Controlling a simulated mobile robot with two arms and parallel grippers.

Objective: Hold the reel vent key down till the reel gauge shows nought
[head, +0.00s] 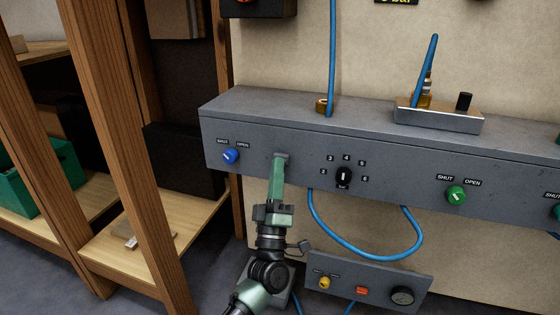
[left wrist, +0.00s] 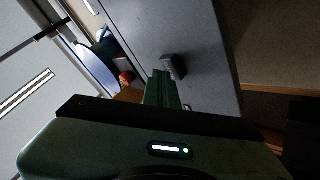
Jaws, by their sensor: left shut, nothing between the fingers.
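My left gripper (head: 281,158) is shut and empty, with its tips at the front face of the long grey control box (head: 400,165). In the left wrist view my left gripper (left wrist: 163,76) is close beside a small dark grey block (left wrist: 174,67) on a grey face; I cannot tell whether they touch. On the small lower panel (head: 335,268) sit a yellow knob (head: 324,282), an orange-red key (head: 361,290) and a round dark gauge (head: 402,296). The gauge reading is too small to make out. No label naming the reel is legible. My right gripper is not in view.
A blue knob (head: 230,156), a black selector (head: 344,177) and a green knob (head: 456,195) are on the control box front. A blue hose (head: 365,244) loops below it. Wooden shelving (head: 125,150) with a green crate (head: 38,175) stands at left.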

